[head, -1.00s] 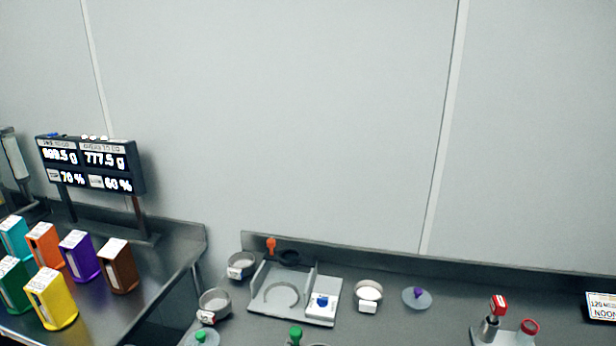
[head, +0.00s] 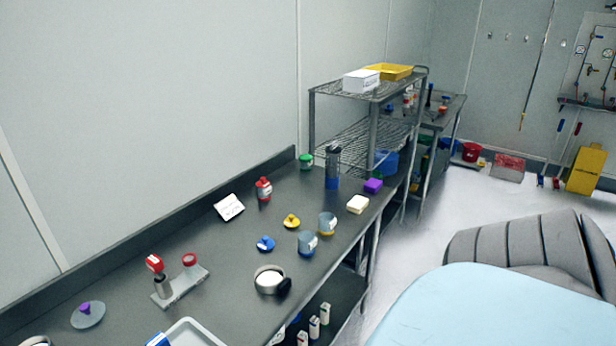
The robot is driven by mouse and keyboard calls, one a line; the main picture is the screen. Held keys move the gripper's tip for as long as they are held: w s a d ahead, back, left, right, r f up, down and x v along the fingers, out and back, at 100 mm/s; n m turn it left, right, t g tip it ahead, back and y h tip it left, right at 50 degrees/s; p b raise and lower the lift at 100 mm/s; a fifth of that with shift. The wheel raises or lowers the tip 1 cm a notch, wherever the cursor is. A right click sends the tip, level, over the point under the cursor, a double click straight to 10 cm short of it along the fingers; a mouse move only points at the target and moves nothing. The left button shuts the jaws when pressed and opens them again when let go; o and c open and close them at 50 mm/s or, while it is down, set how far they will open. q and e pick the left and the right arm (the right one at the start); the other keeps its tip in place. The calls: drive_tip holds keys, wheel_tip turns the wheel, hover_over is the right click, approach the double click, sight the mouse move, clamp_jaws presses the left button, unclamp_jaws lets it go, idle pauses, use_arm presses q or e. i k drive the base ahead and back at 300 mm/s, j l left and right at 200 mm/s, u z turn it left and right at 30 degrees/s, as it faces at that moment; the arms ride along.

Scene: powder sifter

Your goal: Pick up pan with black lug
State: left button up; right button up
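A round metal pan (head: 269,279) with a black lug stands on the steel bench (head: 150,247) in the lower middle of the head view. Its lug (head: 284,287) is on the right side, toward the bench's front edge. The pan looks upright, with a pale inside. Neither of my grippers is in view, so nothing is seen touching the pan.
A stamp stand (head: 181,286) and a white tray (head: 192,333) lie to the left. A wire shelf (head: 368,92) stands behind.

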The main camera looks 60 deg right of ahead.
sight(268, 279)
drive_tip(key=z, duration=1.5)
